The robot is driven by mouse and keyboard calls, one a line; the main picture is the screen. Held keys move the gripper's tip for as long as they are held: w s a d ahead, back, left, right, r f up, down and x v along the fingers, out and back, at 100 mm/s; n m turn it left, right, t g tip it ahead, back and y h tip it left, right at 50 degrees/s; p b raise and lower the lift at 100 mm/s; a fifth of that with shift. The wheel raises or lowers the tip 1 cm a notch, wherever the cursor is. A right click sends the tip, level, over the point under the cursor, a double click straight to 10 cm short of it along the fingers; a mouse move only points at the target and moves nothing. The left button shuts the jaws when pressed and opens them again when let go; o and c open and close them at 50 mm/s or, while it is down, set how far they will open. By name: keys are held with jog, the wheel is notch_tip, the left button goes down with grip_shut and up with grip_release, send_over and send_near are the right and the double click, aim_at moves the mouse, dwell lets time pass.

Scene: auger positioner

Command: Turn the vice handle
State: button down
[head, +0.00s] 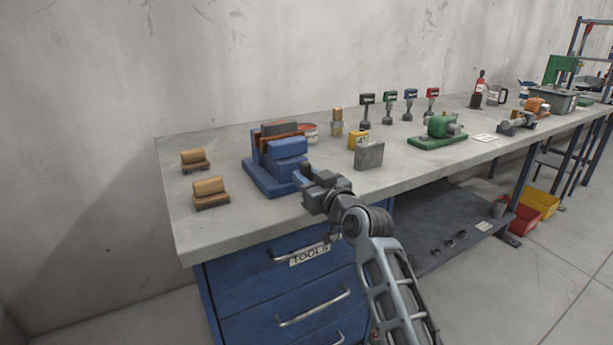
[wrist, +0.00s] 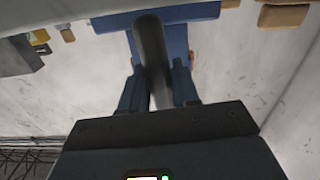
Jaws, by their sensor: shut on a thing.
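The blue vice (head: 286,147) stands near the front edge of the grey workbench, with a dark block and a brown-orange piece at its top. My gripper (head: 310,182) is at the vice's front right side. In the wrist view the vice (wrist: 172,40) is at the top, and its grey bar-shaped handle (wrist: 152,50) runs down between my two blue fingers. My gripper (wrist: 157,80) is shut on this handle. The handle's lower end is hidden by my gripper body. In the head view my gripper hides the handle.
Two tan-faced brushes (head: 209,192) lie left of the vice on the workbench (head: 235,228). A grey block (head: 369,155) and a yellow box (head: 356,140) stand to its right. A green machine (head: 438,133) is farther right. Blue drawers (head: 285,290) are below.

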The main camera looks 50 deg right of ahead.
jog(key=m, duration=0.2)
jog(key=m+p, duration=0.2)
jog(key=m, duration=0.1)
jog(key=shift+s+d+m, duration=0.1)
jog(key=shift+d+m, duration=0.15)
jog(key=shift+m, duration=0.05)
jog(key=c, duration=1.9)
grip_release()
jog(key=m+p, duration=0.1)
jog(key=m, duration=0.1)
jog(key=m+p, duration=0.1)
jog(key=m, duration=0.1)
jog(key=shift+d+f+m, duration=0.15)
jog(key=shift+f+m, duration=0.05)
jog(key=shift+m, duration=0.2)
jog(key=shift+o, duration=0.3)
jog(key=shift+s+d, duration=0.1)
jog(key=o, duration=0.9)
jog(key=shift+v, duration=3.85)
